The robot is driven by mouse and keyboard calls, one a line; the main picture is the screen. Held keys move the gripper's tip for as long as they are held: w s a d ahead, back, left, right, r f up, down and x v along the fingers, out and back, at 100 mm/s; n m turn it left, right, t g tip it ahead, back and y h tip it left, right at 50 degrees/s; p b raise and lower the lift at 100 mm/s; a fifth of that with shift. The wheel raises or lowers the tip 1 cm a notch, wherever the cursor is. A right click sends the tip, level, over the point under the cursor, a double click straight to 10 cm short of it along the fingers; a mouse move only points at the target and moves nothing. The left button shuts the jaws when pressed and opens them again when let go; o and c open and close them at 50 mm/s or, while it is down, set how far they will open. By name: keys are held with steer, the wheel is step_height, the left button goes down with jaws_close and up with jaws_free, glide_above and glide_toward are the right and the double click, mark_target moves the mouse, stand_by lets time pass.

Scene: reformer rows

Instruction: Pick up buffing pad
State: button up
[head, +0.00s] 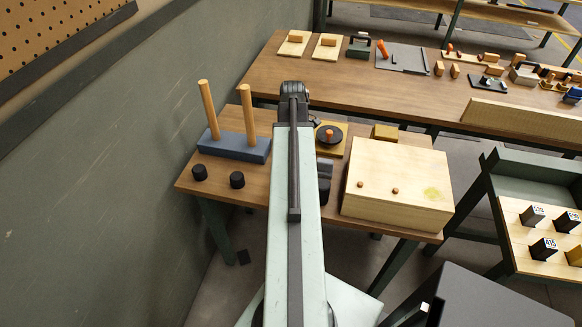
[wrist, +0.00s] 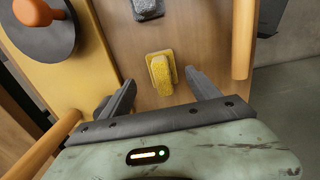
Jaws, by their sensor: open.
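In the wrist view, a small yellow pad with a raised grip (wrist: 161,73) lies on the brown wooden table top. It looks like the buffing pad, though a dark round disc with an orange knob (wrist: 48,40) also lies at the upper left on a yellow board. My gripper (wrist: 160,80) is open and empty, its two dark fingers apart, with the yellow pad in line with the gap between their tips. I cannot tell the height between them. In the head view my arm hides this pad; the disc (head: 330,134) shows right of the arm.
A grey block (wrist: 147,9) lies beyond the yellow pad. Wooden rods (wrist: 242,40) flank the wrist view. In the head view, a blue base with two pegs (head: 234,146) stands left of my arm, and a pale wooden box (head: 395,205) stands right. A wall is at far left.

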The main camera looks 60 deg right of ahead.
steer(key=shift+f, duration=0.15)
steer(key=f+b, duration=0.5)
steer(key=shift+a+f, duration=0.2)
steer(key=shift+r, duration=0.2)
jaws_close()
step_height(320, 180, up, 10)
steer(key=p, duration=1)
steer(key=shift+r, duration=0.15)
